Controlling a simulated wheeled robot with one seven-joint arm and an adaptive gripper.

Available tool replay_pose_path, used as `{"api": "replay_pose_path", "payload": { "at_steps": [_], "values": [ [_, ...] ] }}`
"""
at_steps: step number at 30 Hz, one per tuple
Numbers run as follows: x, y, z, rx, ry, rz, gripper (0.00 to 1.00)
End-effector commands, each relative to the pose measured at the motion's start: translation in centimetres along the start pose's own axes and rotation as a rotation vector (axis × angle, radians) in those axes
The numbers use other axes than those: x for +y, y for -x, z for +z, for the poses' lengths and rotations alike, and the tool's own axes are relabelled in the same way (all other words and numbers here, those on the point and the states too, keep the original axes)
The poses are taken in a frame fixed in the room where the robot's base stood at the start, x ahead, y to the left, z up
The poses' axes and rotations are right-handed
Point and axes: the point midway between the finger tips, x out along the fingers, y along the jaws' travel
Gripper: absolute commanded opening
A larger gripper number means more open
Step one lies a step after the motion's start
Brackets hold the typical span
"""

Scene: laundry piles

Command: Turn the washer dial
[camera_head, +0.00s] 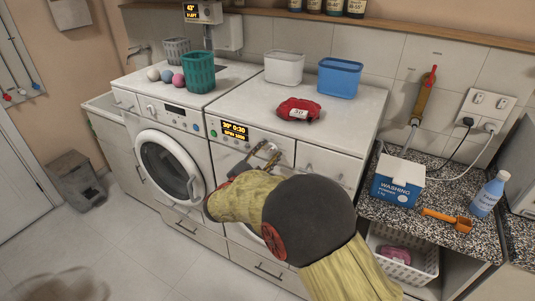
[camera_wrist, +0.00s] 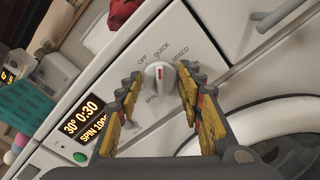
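The washer dial (camera_wrist: 158,76) is a round white knob with a red mark on the panel of the right-hand washer (camera_head: 302,152). Labels OFF, QUICK and MIXED are readable around it; another is partly hidden. The red mark points roughly up toward QUICK in the wrist view. My gripper (camera_wrist: 160,78) is open, its yellow and dark fingers on either side of the dial; I cannot tell if they touch it. In the head view my gripper (camera_head: 262,156) is at the washer's front panel, and the dial there is hidden or too small to tell.
The lit display (camera_wrist: 84,118) reads 30°, 0:30 and SPIN, beside a green button (camera_wrist: 80,157). A red cloth bundle (camera_head: 298,109) and blue bin (camera_head: 340,77) sit on the washer top. A washing powder box (camera_head: 398,179) stands on the counter at right.

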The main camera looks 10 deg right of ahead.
Motion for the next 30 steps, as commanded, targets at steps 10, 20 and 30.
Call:
{"api": "replay_pose_path", "payload": {
  "at_steps": [10,20,30],
  "values": [
    [0.0,0.0,0.0,0.000,0.000,0.000,0.51],
    [0.1,1.5,0.0,0.002,0.000,0.002,0.51],
    [0.1,8.2,-0.1,0.003,0.001,0.004,0.51]
  ]
}}
